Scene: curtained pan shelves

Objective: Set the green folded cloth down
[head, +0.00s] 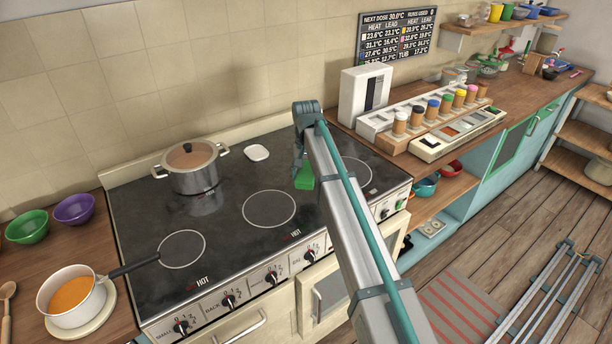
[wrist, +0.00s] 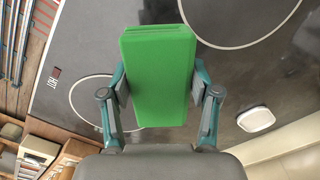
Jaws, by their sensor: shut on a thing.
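The green folded cloth (wrist: 159,76) is a thick green block held between the two fingers of my gripper (wrist: 160,98) in the wrist view. The fingers press on its two long sides. In the head view a small part of the cloth (head: 304,179) shows beside my arm, over the right part of the black stovetop (head: 225,238). My gripper (head: 301,165) points down there and is partly hidden by my arm. I cannot tell whether the cloth touches the stovetop.
A lidded pot (head: 193,168) stands on the back left burner. A pan of orange liquid (head: 71,292) sits at the left, its handle reaching over the stove. A white dish (head: 256,153) lies at the stove's back. A spice rack (head: 425,122) stands right. The front middle burner (head: 269,209) is bare.

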